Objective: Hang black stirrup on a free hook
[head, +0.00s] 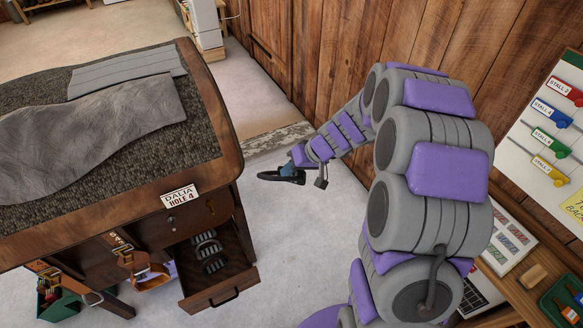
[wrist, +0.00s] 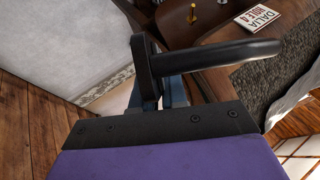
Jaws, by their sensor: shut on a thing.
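My gripper (head: 288,170) is shut on the black stirrup (head: 278,177) and holds it in the air, right of the wooden cabinet. In the wrist view the black stirrup (wrist: 215,56) fills the upper middle, its bar reaching to the right from the jaws. Small hook-like fittings sit along the cabinet's front edge; one small fitting (head: 171,219) near the name plate looks bare. In the wrist view a brass-coloured peg (wrist: 193,14) shows with nothing visible on it. Straps hang at the cabinet's front left, one with an orange-brown piece (head: 150,278).
The cabinet (head: 226,150) carries grey cloths and a plate (head: 180,197) reading "DALIA HOLE 4". Its open drawer (head: 232,285) juts out, holding dark and grey items. A board (head: 520,125) with coloured, labelled fittings is on the right wall. Pale floor lies clear between.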

